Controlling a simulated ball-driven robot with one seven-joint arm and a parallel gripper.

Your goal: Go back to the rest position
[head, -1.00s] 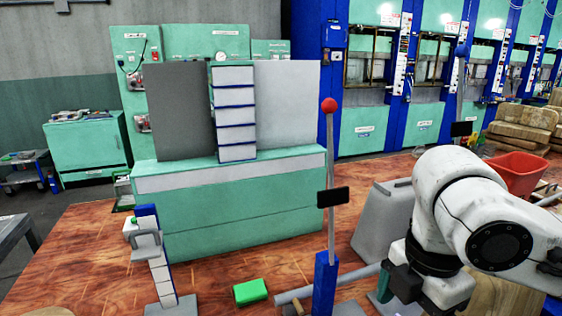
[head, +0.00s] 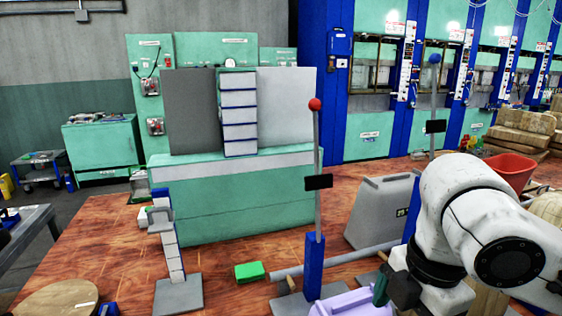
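My white arm with dark joints fills the lower right of the head view. A dark piece at its lower end, probably part of my gripper (head: 392,289), shows close above a lilac box (head: 350,304) at the bottom edge. The fingertips cannot be made out, so I cannot tell whether they are open or hold anything. A lever with a red ball (head: 315,104) on a blue post (head: 314,262) stands left of my arm, apart from it in the picture.
A green block (head: 249,272) lies on the wooden floor. A grey-and-blue stand (head: 168,248) is left of it. A green cabinet (head: 235,198) stands behind. A red bin (head: 508,172) is beyond my arm. Open floor lies at the left.

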